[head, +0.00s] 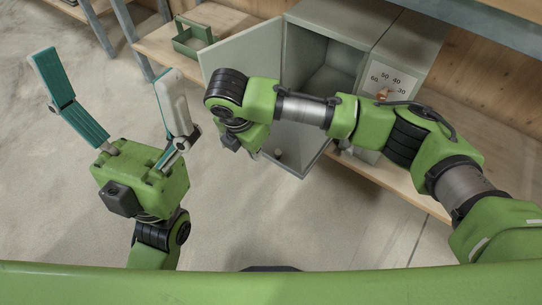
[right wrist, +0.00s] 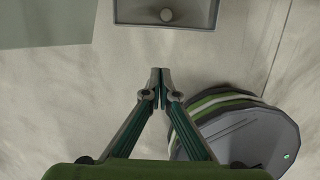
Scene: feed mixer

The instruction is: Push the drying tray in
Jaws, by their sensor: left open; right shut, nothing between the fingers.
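The drying tray (head: 302,152) is a grey drawer with a round knob, standing out from the front of the grey cabinet (head: 335,50). In the right wrist view its knob end (right wrist: 190,24) shows at the top edge. My right gripper (right wrist: 160,76) is shut and empty, pointing toward the knob end with a visible gap between. My left gripper (head: 115,92) is open and empty, raised over the floor left of the cabinet.
The cabinet door (head: 245,58) stands open to the left. A dial (head: 382,93) with numbers is on the cabinet's right part. A green open carrier (head: 191,38) stands on the wooden shelf behind. The floor in front of the tray is clear.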

